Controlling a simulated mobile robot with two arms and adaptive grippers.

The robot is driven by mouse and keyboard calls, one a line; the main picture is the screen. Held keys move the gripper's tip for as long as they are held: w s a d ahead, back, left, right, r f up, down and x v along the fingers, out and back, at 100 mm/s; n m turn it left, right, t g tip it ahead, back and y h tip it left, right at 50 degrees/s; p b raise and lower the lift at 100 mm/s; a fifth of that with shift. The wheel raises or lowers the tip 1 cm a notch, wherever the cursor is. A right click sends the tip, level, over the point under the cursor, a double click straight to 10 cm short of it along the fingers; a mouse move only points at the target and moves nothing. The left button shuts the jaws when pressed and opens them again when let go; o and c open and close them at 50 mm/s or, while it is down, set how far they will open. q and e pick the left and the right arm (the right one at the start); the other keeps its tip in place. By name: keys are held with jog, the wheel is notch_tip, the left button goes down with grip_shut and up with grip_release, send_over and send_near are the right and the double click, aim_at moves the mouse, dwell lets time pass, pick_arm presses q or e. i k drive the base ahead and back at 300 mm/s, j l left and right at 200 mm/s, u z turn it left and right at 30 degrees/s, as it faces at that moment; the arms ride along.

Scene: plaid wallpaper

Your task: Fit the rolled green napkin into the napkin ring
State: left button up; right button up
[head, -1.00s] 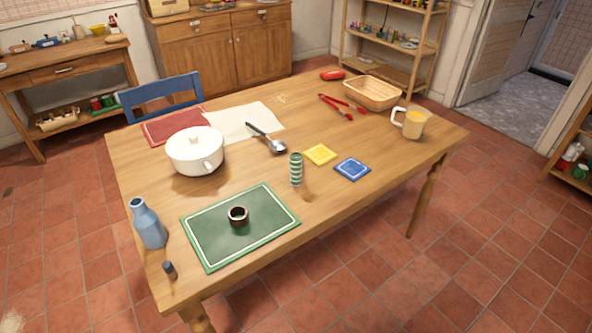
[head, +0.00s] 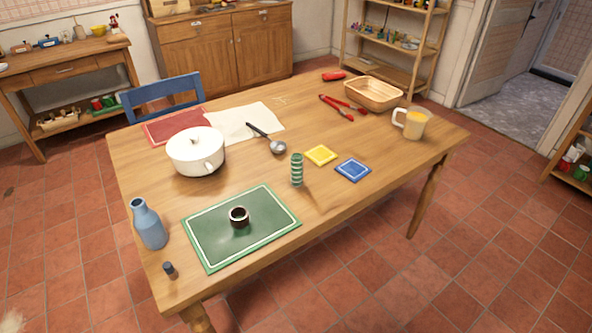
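The rolled green napkin (head: 297,170), green with pale stripes, stands upright on the table near its middle. The napkin ring (head: 239,217), dark brown with a light rim, sits on the green placemat (head: 262,240) at the table's near left, its opening facing up. The napkin is apart from the ring, to its right and farther back. Neither of my grippers shows in the head view.
A blue bottle (head: 149,225) and a small dark bottle (head: 169,269) stand left of the placemat. A white pot (head: 195,152), ladle (head: 268,138), yellow coaster (head: 320,155), blue coaster (head: 353,169), red tongs (head: 340,107), basket (head: 374,93) and mug (head: 412,123) share the table. The front right is clear.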

aim_at(236, 212)
jog(key=i+u, duration=0.25)
jog(key=i, duration=0.25)
jog(key=i+l+u, duration=0.2)
jog(key=i, duration=0.25)
